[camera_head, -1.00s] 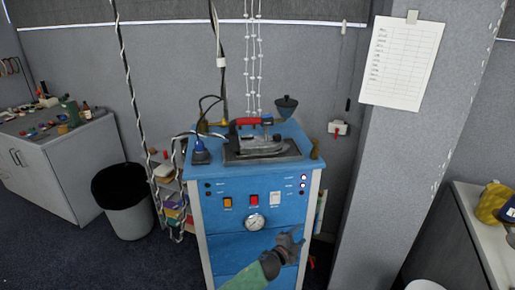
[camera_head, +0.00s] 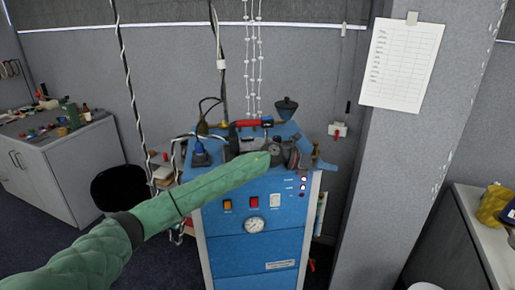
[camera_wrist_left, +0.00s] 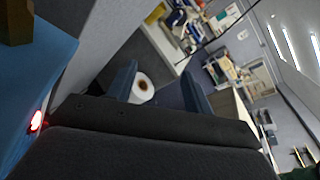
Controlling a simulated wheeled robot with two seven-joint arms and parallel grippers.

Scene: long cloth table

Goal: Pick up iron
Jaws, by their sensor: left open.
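The iron has a red handle (camera_head: 247,123) and a grey body, and sits on top of the blue machine (camera_head: 258,248). My left arm's green sleeve and gripper cover much of its lower part in the head view. My left gripper (camera_head: 310,154) is at the right side of the iron, over the machine's top right edge, with nothing seen in it. In the left wrist view the left gripper (camera_wrist_left: 158,84) has its two fingers apart and points away from the machine. The iron is not seen in that view. My right gripper is not in view.
A dark funnel-like thing (camera_head: 286,107) stands behind the iron, and a blue plug (camera_head: 200,152) with cables is at its left. A wall pillar (camera_head: 405,150) rises at the right.

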